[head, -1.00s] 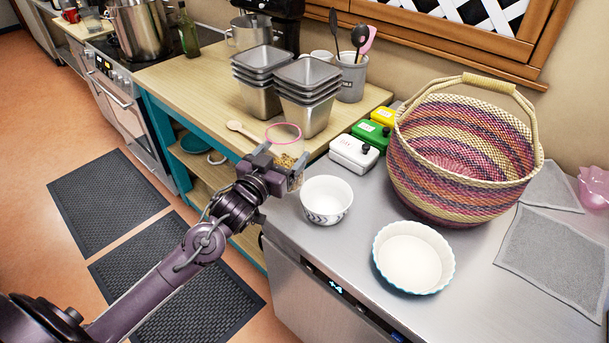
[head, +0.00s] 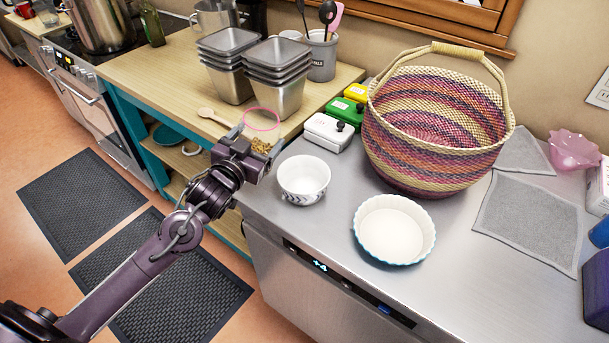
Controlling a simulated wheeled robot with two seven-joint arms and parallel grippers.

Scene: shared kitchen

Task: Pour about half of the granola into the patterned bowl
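The patterned bowl (head: 304,181), white with a dark zigzag band near its base, stands upright on the steel counter. My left gripper (head: 256,144) is shut on a clear container with a pink rim (head: 262,113). Granola (head: 261,145) shows low inside the container. The container looks upright, up and left of the patterned bowl and apart from it. The gripper partly hides its lower part. I cannot see granola in the patterned bowl. My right gripper is out of view.
A white fluted dish with a blue rim (head: 394,230) stands right of the patterned bowl. White, green and yellow lidded boxes (head: 327,132) and a large woven basket (head: 435,120) stand behind. Stacked metal tins (head: 275,75) and a wooden spoon (head: 212,116) are on the wooden counter.

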